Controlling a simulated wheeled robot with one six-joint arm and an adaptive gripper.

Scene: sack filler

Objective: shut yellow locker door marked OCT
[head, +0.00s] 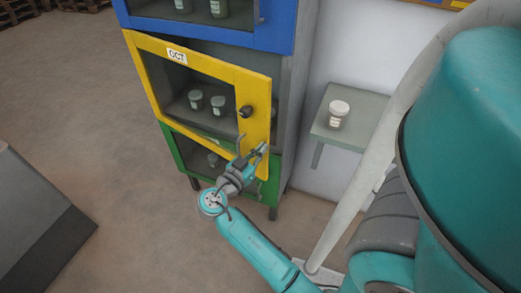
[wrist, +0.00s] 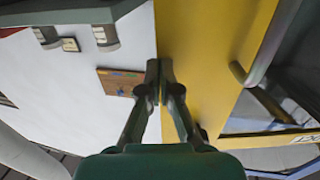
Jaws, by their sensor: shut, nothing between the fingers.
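The yellow locker door (head: 257,128) marked OCT (head: 177,56) is the middle door of the cabinet in the head view. In the wrist view the shut fingertips (wrist: 160,75) lie over the edge of the yellow door (wrist: 205,55). A grey handle bar (wrist: 258,75) shows right of them. I cannot tell whether the fingers touch the door.
A blue door (head: 215,30) is above and a green door (head: 195,150) below. Lidded jars (head: 218,103) stand behind the yellow door's pane. A small grey shelf (head: 368,112) with a white-lidded jar (head: 338,112) is right of the cabinet.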

